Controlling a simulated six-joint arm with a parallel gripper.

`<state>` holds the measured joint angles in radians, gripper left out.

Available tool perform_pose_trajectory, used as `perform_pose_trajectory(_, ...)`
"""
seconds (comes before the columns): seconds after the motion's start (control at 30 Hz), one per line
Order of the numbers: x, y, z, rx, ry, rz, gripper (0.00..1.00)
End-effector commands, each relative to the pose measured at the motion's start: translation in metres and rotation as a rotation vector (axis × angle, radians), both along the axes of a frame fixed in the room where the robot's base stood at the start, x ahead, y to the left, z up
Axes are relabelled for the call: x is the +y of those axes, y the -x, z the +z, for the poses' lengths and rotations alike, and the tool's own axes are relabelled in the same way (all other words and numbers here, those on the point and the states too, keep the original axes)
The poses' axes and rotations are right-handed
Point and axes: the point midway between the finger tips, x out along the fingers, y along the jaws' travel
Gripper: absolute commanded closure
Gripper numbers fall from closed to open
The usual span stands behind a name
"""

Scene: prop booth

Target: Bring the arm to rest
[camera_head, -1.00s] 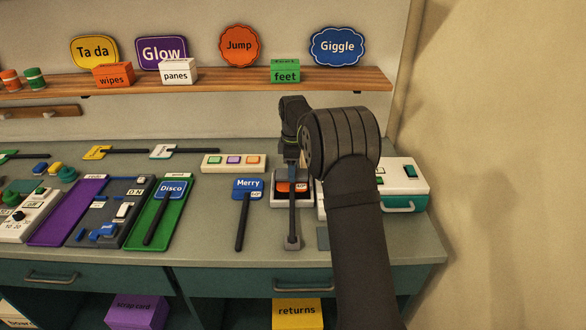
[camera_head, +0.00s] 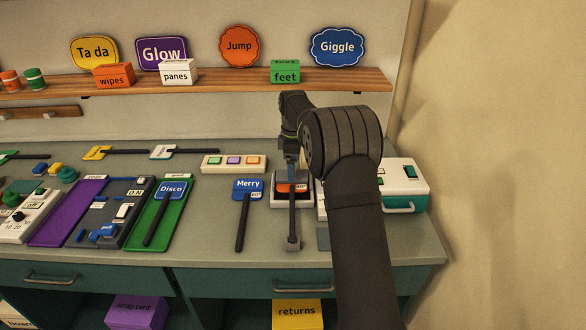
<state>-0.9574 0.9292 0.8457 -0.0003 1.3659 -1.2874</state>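My arm reaches up from the bottom right in the head view, bends over the right part of the counter, and its wrist turns downward. My gripper (camera_head: 292,170) hangs over a white tray (camera_head: 277,202) that holds an orange sign (camera_head: 284,188). A dark bar (camera_head: 293,222) runs from the sign toward the counter front and ends at a small grey block (camera_head: 293,243). The gripper's fingers are small and dark against the tray, so I cannot tell whether they are open or touch the sign.
A blue Merry paddle (camera_head: 248,186) lies left of the tray. A green tray (camera_head: 133,237) with a blue Disco paddle (camera_head: 170,187) lies further left. A white and teal case (camera_head: 405,174) stands to the right behind my forearm. A wooden shelf (camera_head: 220,81) runs above the counter.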

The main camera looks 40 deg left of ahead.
Motion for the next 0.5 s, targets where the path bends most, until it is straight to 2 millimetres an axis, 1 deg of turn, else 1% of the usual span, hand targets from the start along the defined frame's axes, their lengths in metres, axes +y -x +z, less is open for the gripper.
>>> perform_pose_trajectory(0.5, 0.000, 0.000, 0.037, -0.001, -0.001, 0.000, 0.16)
